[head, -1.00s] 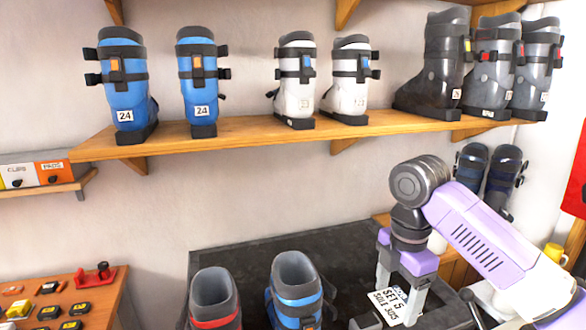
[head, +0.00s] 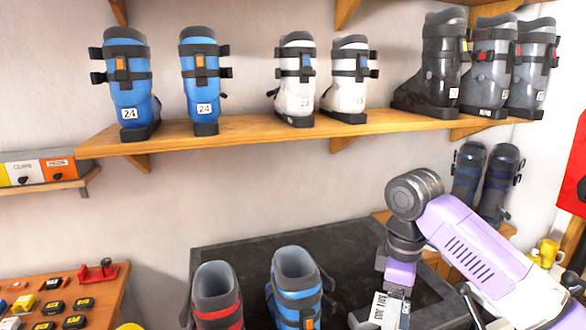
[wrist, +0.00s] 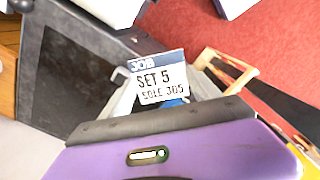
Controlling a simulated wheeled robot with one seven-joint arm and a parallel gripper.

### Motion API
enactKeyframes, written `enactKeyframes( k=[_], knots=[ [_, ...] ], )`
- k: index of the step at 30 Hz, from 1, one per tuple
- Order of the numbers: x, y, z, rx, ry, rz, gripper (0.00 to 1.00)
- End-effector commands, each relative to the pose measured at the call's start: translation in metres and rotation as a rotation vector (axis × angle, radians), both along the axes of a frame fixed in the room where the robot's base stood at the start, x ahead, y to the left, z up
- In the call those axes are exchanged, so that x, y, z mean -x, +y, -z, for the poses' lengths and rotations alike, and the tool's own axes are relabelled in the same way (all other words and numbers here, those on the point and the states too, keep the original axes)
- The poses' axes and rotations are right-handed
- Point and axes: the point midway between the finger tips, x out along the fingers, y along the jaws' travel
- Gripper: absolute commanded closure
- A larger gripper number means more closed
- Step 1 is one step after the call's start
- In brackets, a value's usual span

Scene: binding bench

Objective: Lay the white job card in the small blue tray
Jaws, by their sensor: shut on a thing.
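The white job card (head: 385,308), with a blue header and the print "SET 5 SOLE 305", is in my gripper (head: 393,304). My gripper is shut on it, and the card hangs tilted at the dark bench's right side. In the wrist view the card (wrist: 160,78) stands out beyond the grey edge of my gripper, print facing the camera. A blue patch (wrist: 173,103) shows just below the card; I cannot tell whether it is the small blue tray. The tray is not clearly visible in the head view.
A red boot (head: 216,297) and a blue boot (head: 297,285) stand at the front of the dark bench (head: 330,245). A wooden shelf (head: 250,130) holds several boots above. A yellow mug (head: 547,252) is at right. The bench's middle looks clear.

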Motion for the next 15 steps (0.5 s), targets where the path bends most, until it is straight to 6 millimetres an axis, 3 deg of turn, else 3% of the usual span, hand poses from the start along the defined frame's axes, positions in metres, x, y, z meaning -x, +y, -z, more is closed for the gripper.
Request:
enactKeyframes(
  k=[8,15],
  knots=[
    [0.023,-0.007,0.075,-0.001,0.004,0.507,0.84],
    [0.061,-0.008,0.157,-0.003,0.007,0.933,0.84]
  ],
)
